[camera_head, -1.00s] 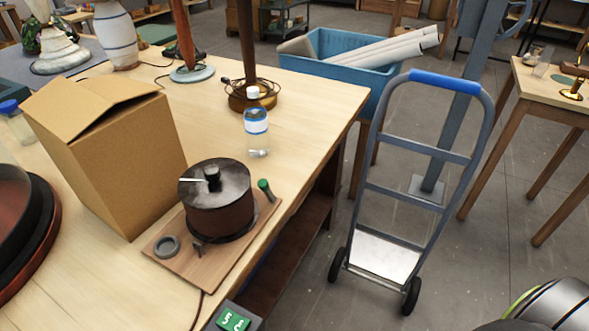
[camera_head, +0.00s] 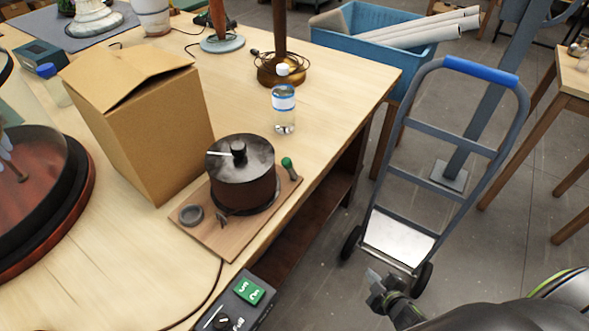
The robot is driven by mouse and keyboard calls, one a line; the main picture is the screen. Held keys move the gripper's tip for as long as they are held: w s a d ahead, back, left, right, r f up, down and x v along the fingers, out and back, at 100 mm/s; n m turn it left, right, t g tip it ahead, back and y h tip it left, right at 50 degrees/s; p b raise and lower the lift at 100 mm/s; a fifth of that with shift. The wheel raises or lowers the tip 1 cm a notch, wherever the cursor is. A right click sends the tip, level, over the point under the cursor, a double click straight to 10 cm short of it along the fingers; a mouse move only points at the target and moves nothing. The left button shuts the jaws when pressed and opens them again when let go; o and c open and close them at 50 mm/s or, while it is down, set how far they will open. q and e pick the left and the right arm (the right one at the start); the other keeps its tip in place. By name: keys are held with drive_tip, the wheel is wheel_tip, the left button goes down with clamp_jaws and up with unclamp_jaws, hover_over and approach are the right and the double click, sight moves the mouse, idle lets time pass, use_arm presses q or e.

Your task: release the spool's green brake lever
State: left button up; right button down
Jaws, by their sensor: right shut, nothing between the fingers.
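The spool (camera_head: 243,185) is a dark round drum with a grey top and a black knob, on a wooden board (camera_head: 222,238) near the table's front edge. The green brake lever (camera_head: 288,164) stands at the board's right side, its green grip upright or slightly tilted. My right gripper (camera_head: 376,282) is low at the bottom right, beyond the table edge and in front of the hand truck. It is shut and empty, well apart from the lever. My left gripper is not in view.
A cardboard box (camera_head: 150,130) stands left of the spool, and a clear bottle (camera_head: 284,105) behind it. A glass dome on a dark round base (camera_head: 75,205) is at far left. A control box with a green display (camera_head: 249,291) sits at the front edge. A hand truck (camera_head: 440,180) stands on the floor.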

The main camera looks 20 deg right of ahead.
sight(291, 170)
drive_tip(key=w+a+r+n+t+y+p, duration=0.1)
drive_tip(key=w+a+r+n+y, duration=0.2)
drive_tip(key=r, duration=0.4)
drive_tip(key=w+a+r+n+t+y, duration=0.2)
drive_tip(key=r+n, duration=0.3)
drive_tip(key=r, duration=0.3)
drive_tip(key=w+a+r+n+t+y+p, duration=0.1)
drive_tip(key=w+a+r+n+y, duration=0.15)
drive_tip(key=r, duration=0.45)
drive_tip(key=s+a+r+n+g+y+p, duration=0.1)
drive_tip(key=a+r+n+y, duration=0.4)
drive_tip(key=r+n, duration=0.7)
drive_tip(key=s+a+g, duration=0.1)
drive_tip(key=g, duration=0.1)
drive_tip(key=shift+s+a+r+g, duration=0.15)
drive_tip(key=shift+a+r+g, duration=0.05)
drive_tip(key=shift+g, duration=0.2)
